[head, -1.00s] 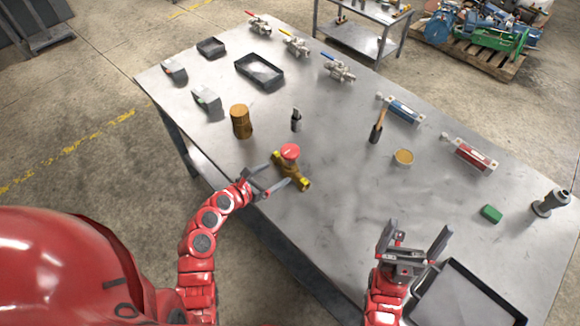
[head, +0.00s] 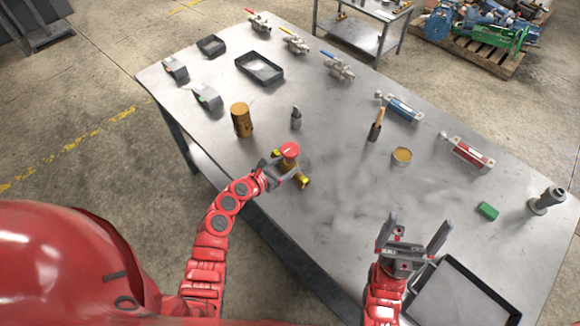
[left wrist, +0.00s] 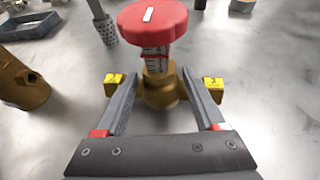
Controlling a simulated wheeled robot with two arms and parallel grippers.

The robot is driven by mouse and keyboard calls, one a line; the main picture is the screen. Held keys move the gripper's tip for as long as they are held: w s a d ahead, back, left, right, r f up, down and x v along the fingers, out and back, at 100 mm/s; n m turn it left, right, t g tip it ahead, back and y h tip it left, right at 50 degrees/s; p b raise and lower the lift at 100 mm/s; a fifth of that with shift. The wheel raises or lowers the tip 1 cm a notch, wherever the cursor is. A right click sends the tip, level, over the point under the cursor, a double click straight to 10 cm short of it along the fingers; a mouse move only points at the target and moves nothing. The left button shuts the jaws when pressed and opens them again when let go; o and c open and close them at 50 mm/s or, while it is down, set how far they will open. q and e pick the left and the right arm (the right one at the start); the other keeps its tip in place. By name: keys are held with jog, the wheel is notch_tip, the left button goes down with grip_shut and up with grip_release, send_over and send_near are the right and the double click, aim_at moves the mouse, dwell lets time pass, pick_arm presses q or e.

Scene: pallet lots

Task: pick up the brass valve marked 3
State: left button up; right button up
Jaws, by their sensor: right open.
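The brass valve (head: 303,181) with a red round handle stands on the metal table (head: 330,226). In the left wrist view the valve's brass body (left wrist: 160,90) sits between my left fingers, under the red handle. Yellow tags show on both its ends; their small dark marks are hard to read. My left gripper (head: 282,169) is open around the valve's middle, its fingertips (left wrist: 160,76) on either side with narrow gaps. Whether a finger touches it I cannot tell. My right gripper (head: 414,229) is open and empty near the table's front edge.
A brown cylinder (head: 241,120) and a dark-based small tool (head: 296,118) stand behind the valve. A black tray (head: 428,281) lies by my right gripper. Several other valves, including a blue-handled one (head: 338,66), stand at the back.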

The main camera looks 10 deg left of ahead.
pick_arm(q)
grip_shut()
jog(key=shift+r, duration=0.15)
dwell(0.4)
